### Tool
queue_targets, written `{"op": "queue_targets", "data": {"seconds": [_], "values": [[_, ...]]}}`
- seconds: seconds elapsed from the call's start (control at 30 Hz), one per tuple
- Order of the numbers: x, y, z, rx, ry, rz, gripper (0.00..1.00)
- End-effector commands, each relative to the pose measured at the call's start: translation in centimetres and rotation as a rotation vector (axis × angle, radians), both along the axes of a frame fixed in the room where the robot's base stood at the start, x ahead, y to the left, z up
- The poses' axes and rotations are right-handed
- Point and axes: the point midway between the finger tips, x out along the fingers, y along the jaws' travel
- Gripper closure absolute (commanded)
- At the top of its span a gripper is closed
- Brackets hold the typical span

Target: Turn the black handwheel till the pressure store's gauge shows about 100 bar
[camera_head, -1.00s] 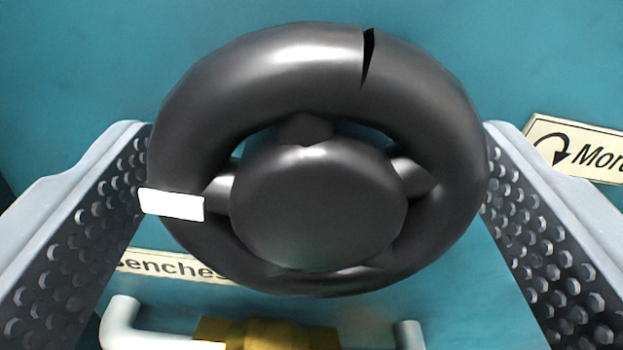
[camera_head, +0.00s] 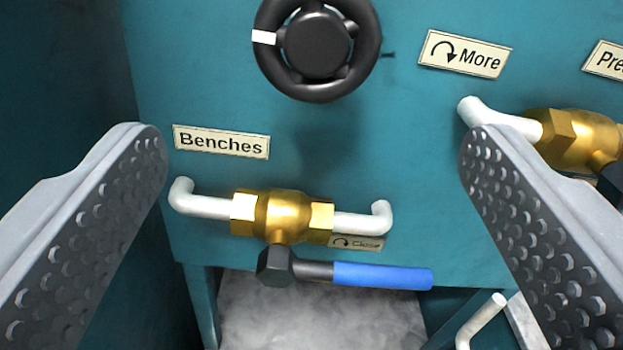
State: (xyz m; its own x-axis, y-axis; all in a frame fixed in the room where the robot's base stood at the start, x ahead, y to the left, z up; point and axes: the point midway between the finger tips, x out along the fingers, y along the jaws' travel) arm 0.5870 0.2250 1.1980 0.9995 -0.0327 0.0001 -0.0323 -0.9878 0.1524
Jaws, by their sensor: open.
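The black handwheel (camera_head: 318,92) is at the top of the view on the teal panel, its upper rim cut off by the picture edge. Its white mark (camera_head: 264,37) is on the left side of the rim. My gripper (camera_head: 313,160) is open and empty, its two studded fingers wide apart. The fingers are back from the panel, and the wheel lies beyond and above them, not between them. A "More" label (camera_head: 464,55) with a clockwise arrow is right of the wheel. The pressure store's gauge is not in view.
A brass valve (camera_head: 285,215) on white pipe, with a blue lever (camera_head: 382,276) pointing right, is below the wheel under the "Benches" label (camera_head: 221,142). A second brass valve (camera_head: 575,135) is at the right, partly behind my right finger.

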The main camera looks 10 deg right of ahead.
Motion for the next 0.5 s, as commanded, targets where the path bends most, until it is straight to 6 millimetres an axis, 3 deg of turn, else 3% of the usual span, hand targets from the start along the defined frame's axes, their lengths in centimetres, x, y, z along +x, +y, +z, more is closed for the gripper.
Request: {"op": "queue_targets", "data": {"seconds": [0.2, 0.5], "values": [[-2.0, 0.1, 0.0, -0.002, 0.000, 0.000, 0.19], [-2.5, 0.1, -0.1, 0.000, 0.001, -0.001, 0.19]]}}
